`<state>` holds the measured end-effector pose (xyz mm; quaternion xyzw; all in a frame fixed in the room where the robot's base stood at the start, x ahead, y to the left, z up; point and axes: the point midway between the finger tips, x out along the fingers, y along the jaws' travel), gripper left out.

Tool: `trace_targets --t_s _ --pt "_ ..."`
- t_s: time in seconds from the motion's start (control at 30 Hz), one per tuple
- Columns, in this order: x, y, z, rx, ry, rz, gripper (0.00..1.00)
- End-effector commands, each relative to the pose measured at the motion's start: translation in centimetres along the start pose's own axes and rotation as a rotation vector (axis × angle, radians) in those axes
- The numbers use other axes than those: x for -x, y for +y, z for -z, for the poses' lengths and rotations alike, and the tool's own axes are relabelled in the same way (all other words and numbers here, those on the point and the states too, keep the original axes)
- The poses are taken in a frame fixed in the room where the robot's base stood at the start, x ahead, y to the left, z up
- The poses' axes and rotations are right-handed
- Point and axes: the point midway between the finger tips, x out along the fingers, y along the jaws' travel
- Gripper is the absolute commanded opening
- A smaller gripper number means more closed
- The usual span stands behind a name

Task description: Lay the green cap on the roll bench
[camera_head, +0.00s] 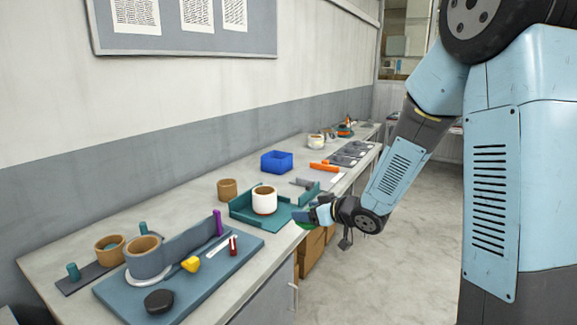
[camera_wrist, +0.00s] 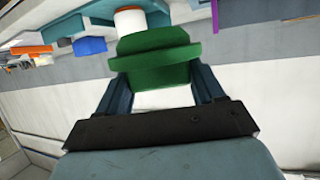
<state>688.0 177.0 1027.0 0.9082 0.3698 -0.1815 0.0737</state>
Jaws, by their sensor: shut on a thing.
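In the head view my gripper (camera_head: 320,213) is at the bench's front edge, just right of a teal walled stand (camera_head: 240,212). Only a sliver of the green cap (camera_head: 302,226) shows there, the rest hidden by the gripper. A blue-grey board (camera_head: 205,270) lies nearer. I cannot tell for sure which of these is the roll bench.
The board carries a grey-blue holder with a brown-topped roll (camera_head: 145,258), a black disc (camera_head: 159,301), a yellow piece (camera_head: 190,264) and a purple post (camera_head: 217,222). A tan roll (camera_head: 227,189) and blue bin (camera_head: 277,162) stand behind. Clear floor lies right of the bench.

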Motion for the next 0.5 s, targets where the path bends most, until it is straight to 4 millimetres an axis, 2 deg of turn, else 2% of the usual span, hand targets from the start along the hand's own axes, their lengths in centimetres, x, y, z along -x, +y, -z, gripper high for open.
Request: trace_targets --t_s 0.03,0.2,0.5 --pt "-0.7 0.8 -1.2 -0.017 -0.005 -0.027 0.32" --pt "-2.1 3.8 -4.8 -0.062 -0.005 -0.137 0.32" --pt "-3.5 8.3 -11.8 -0.138 -0.006 -0.326 0.32"
